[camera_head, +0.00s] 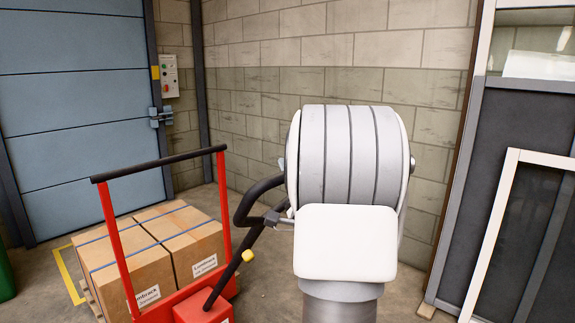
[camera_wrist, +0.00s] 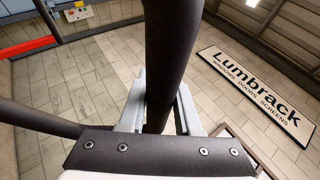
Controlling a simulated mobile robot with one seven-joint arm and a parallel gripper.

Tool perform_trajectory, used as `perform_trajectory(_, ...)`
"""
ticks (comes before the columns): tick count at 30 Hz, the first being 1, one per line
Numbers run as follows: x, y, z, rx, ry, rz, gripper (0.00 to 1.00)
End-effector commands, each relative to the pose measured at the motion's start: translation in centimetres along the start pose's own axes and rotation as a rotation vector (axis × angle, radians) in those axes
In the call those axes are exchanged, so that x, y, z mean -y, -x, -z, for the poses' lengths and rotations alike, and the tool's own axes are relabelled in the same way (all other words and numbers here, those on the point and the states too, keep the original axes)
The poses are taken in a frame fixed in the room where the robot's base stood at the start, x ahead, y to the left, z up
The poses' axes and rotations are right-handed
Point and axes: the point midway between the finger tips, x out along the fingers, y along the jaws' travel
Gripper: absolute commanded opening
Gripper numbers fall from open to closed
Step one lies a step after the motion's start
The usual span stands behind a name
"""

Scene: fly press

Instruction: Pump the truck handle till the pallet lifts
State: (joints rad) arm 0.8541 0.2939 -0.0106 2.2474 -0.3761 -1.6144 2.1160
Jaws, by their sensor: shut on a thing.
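The red pallet truck (camera_head: 203,308) stands at the lower left in the head view, with an upright red frame and a black top bar. Its black pump handle (camera_head: 242,212) slants up and right from the red base to a loop beside my arm, with a yellow knob on the shaft. My gripper (camera_head: 273,218) is shut on the handle's grip. In the wrist view, the dark grip bar (camera_wrist: 168,50) runs between the pale fingers of my gripper (camera_wrist: 158,105). The wooden pallet (camera_head: 90,298) shows only at its left edge under strapped cartons (camera_head: 175,240); its height off the floor is unclear.
A blue panelled door (camera_head: 75,100) and a control box (camera_head: 169,75) are behind the truck. A block wall (camera_head: 260,80) is behind my arm. Framed screens (camera_head: 515,230) lean at the right. A green object (camera_head: 5,275) stands at the left edge.

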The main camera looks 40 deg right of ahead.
Motion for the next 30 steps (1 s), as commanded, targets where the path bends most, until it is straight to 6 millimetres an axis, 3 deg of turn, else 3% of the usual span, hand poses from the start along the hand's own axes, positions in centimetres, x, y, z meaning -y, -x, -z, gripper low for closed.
perform_trajectory(3, 0.6, -0.1, 0.2, -0.004, 0.008, 0.013, 0.00)
perform_trajectory(4, 0.6, -0.1, 0.2, -0.004, 0.008, 0.013, 0.36)
perform_trajectory(9, 0.5, -0.1, 0.2, -0.003, 0.006, 0.011, 0.62)
perform_trajectory(23, 0.2, 0.4, 0.1, -0.001, 0.002, 0.005, 0.62)
perform_trajectory(30, 0.2, 4.5, 0.1, -0.004, 0.003, 0.003, 0.62)
